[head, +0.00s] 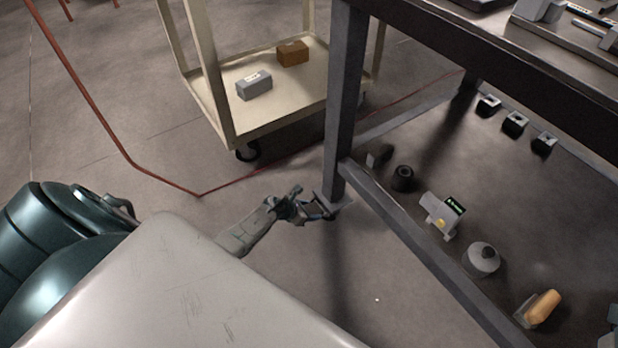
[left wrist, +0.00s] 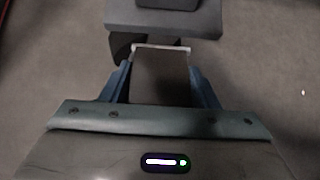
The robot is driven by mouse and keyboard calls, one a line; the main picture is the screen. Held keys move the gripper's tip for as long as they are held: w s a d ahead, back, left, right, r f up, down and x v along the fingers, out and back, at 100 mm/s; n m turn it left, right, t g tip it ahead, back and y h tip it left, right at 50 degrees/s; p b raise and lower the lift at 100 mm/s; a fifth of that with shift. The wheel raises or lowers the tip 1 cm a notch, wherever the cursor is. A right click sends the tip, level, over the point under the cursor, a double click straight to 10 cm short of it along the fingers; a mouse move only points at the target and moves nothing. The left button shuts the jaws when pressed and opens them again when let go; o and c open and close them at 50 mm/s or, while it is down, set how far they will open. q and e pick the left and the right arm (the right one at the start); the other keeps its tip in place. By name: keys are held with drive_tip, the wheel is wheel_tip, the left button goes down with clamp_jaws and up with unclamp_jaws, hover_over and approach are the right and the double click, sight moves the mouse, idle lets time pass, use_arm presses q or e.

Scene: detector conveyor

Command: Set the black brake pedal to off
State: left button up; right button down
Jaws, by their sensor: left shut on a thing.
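The black brake pedal (left wrist: 160,82) shows in the left wrist view as a dark flat plate with a pale bar across its far edge. My left gripper (left wrist: 162,75) has one finger on each side of the pedal and is shut on it. In the head view my left gripper (head: 312,208) is low, at the foot of the dark table leg (head: 343,110). There the fingers and the leg's foot partly hide the pedal. I cannot tell whether the pedal is on or off. My right gripper is in neither view.
The table's lower rail (head: 430,255) runs to the right of my gripper. Several parts lie beyond it, including a grey device with a green display (head: 443,214) and a tan-handled tool (head: 540,306). A cream cart (head: 285,85) holds two boxes. A red cable (head: 145,170) crosses the floor.

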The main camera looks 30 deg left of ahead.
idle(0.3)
use_arm(q)
drive_tip(key=o, duration=1.4)
